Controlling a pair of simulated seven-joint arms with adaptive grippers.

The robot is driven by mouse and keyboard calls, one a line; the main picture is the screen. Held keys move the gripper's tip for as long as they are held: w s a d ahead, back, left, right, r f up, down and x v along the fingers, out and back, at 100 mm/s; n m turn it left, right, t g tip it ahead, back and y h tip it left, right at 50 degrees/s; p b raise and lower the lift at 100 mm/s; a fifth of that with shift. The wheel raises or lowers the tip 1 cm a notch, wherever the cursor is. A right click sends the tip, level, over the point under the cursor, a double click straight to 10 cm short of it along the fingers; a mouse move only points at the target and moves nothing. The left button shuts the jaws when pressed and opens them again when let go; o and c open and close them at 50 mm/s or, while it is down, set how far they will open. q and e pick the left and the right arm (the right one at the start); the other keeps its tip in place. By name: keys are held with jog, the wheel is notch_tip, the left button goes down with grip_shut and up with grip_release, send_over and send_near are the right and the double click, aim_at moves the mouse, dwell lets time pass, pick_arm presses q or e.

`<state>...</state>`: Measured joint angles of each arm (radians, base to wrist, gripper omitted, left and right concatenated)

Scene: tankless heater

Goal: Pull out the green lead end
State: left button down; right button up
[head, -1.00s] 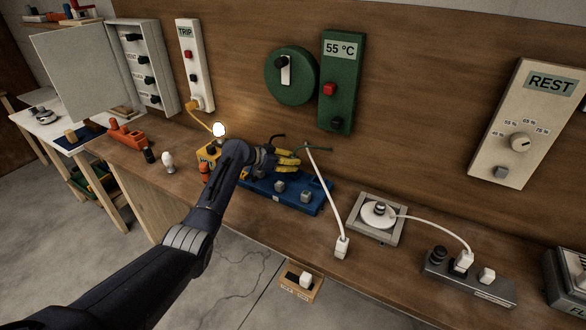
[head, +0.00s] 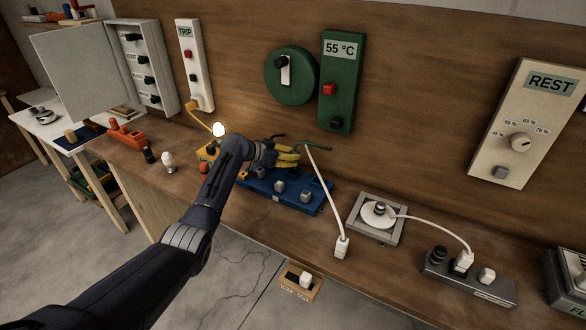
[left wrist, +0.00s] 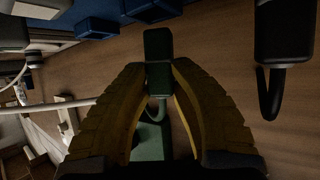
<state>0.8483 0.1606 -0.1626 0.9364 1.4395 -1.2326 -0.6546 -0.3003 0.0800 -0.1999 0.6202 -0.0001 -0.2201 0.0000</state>
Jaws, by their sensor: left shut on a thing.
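My left gripper (head: 288,158) has yellow fingers and sits over the back of the blue socket strip (head: 262,191). In the left wrist view its fingertips (left wrist: 160,78) are shut on the dark green lead end (left wrist: 158,45). The green lead (left wrist: 157,110) bends back from it between the fingers. Part of the green lead (head: 318,148) also shows beside the gripper in the head view. The gripper hides the lead end there, and I cannot tell whether it still touches the strip. My right gripper is not in view.
A white lead (head: 325,195) runs just right of the gripper. A yellow block (head: 206,153) stands left of it, near a lit bulb (head: 218,129). In the left wrist view a black plug (left wrist: 284,35) with a looped lead is at the right. The green 55 °C panel (head: 341,75) is behind.

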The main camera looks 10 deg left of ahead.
pick_arm(q)
jog(key=shift+r, duration=1.7)
